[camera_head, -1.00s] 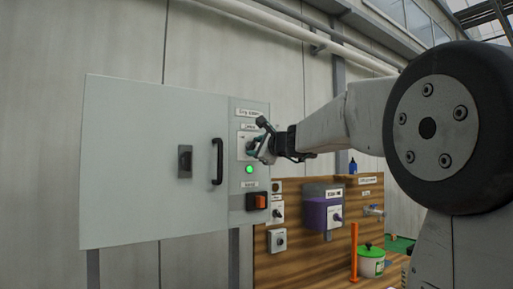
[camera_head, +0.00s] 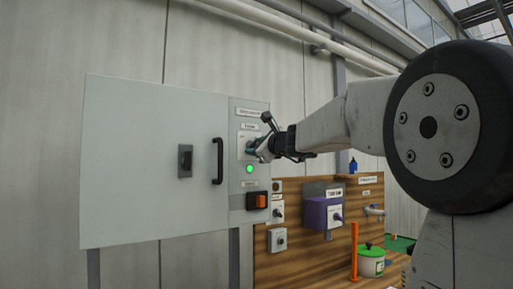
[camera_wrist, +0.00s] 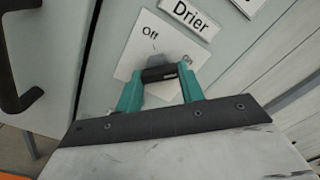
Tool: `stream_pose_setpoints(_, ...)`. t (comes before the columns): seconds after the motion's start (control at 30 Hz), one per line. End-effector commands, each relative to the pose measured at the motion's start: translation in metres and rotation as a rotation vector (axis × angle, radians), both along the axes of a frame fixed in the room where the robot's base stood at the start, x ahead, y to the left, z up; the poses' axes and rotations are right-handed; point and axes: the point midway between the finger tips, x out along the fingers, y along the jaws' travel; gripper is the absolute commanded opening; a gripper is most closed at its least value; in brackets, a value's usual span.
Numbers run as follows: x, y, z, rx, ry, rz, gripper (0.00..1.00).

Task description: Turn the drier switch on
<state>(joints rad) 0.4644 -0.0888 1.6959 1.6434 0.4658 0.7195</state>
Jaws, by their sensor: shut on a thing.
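The drier switch plate (camera_wrist: 135,60) is a light plate marked "Off" and "On" beneath a "Drier" label (camera_wrist: 188,14) in the wrist view. My gripper (camera_wrist: 160,80) has its two teal fingers shut on the dark switch handle (camera_wrist: 160,73) in front of the plate. The handle sits below the two words; its exact setting is hard to tell. In the head view my gripper (camera_head: 262,147) is at the switch on the right strip of the grey cabinet (camera_head: 140,160) and covers most of it.
Below my gripper are a lit green lamp (camera_head: 249,169) and an orange-and-black switch (camera_head: 256,201). A black door handle (camera_head: 218,161) is left of it.

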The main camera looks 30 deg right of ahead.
Motion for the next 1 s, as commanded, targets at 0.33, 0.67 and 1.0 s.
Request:
stream_pose_setpoints(0.33,0.000,0.000,0.000,0.000,0.001,0.001,0.60)
stream_pose_setpoints(0.67,-0.033,0.000,0.001,-0.001,-0.001,-0.002,0.60)
stream_pose_setpoints(1.0,-0.076,0.000,0.000,0.001,0.001,-0.001,0.60)
